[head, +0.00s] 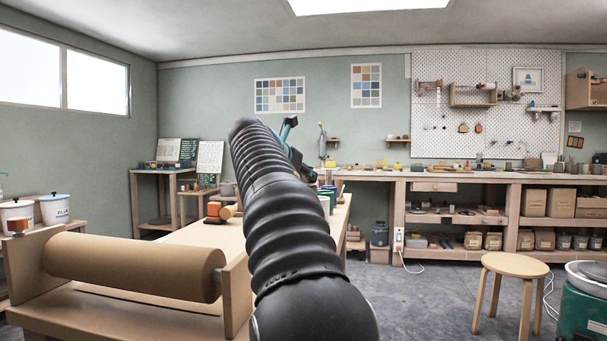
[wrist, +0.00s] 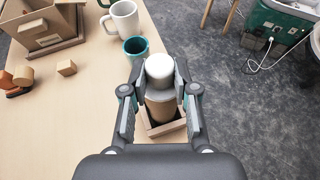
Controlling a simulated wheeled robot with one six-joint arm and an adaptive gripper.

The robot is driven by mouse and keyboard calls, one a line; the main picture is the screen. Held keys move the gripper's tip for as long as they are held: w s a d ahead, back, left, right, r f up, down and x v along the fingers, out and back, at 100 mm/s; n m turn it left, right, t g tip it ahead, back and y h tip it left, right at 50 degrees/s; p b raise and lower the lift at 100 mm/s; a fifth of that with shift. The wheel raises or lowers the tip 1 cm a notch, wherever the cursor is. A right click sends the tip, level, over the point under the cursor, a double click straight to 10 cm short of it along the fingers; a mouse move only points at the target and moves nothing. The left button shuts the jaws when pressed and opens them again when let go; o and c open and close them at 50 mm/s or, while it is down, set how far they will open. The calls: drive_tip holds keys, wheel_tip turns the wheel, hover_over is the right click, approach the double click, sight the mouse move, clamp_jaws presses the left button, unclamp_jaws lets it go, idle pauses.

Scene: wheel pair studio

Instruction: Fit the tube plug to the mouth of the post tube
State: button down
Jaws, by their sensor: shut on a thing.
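The tube plug (wrist: 159,67) is white and round-topped with a wider, greyish lower part, and shows in the middle of the wrist view. My gripper (wrist: 159,80) is shut on it, with a finger on each side. Straight below the plug is the brown post tube (wrist: 160,107), upright in a small wooden box (wrist: 173,129). The plug hides the tube's mouth, so I cannot tell whether the two touch or a gap lies between them.
On the table (wrist: 85,110) stand a teal cup (wrist: 136,48), a white mug (wrist: 123,20), a wooden holder (wrist: 45,30) and small wooden blocks (wrist: 66,68). In the head view a brown paper roll (head: 135,268) lies at left and a stool (head: 515,265) stands at right.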

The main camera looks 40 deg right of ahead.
drive_tip(key=shift+f, duration=0.2)
drive_tip(key=c, duration=0.8)
unclamp_jaws()
drive_tip(key=v, duration=1.2)
